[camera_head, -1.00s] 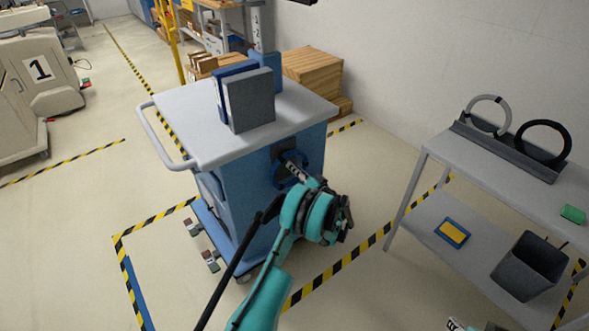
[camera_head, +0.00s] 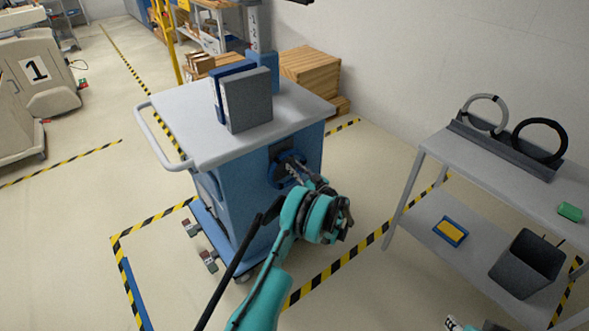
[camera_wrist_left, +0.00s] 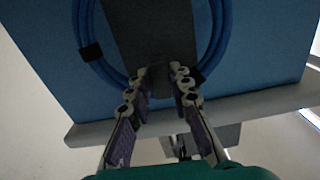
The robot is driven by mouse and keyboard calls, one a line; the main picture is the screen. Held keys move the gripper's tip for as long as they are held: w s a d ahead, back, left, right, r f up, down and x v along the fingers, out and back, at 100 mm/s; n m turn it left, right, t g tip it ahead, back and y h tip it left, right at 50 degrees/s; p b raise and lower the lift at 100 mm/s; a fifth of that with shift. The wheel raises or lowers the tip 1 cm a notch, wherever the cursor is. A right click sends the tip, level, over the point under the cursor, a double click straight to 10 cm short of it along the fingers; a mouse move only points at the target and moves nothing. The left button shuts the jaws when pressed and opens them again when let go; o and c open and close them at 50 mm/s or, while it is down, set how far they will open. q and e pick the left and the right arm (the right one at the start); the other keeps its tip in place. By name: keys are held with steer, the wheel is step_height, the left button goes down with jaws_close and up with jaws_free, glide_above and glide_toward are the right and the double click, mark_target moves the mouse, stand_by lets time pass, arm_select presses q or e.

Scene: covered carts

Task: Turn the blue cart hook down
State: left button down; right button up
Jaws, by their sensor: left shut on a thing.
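The blue cart (camera_head: 245,180) stands in the middle of the head view with a grey top. On its right side is a dark hook (camera_head: 280,152) with a blue coil (camera_head: 277,178) hanging around it. My left gripper (camera_head: 287,163) reaches the hook from the right. In the left wrist view, its fingers (camera_wrist_left: 160,80) are closed on the end of the dark hook (camera_wrist_left: 150,30), and the blue coil (camera_wrist_left: 90,30) loops around the hook. Only a small piece of my right gripper (camera_head: 455,324) shows at the bottom edge.
Binders (camera_head: 248,100) stand on the cart top. A grey shelf table (camera_head: 490,180) with two rings (camera_head: 540,140) and a dark bin (camera_head: 528,265) is at the right. Wooden crates (camera_head: 310,75) are behind the cart. Striped tape (camera_head: 345,260) marks the floor; floor between cart and table is clear.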

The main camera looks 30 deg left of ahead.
arm_select(q)
steer(key=shift+n, duration=0.3)
steer(key=c, duration=1.4)
jaws_free()
steer(key=shift+o, duration=0.2)
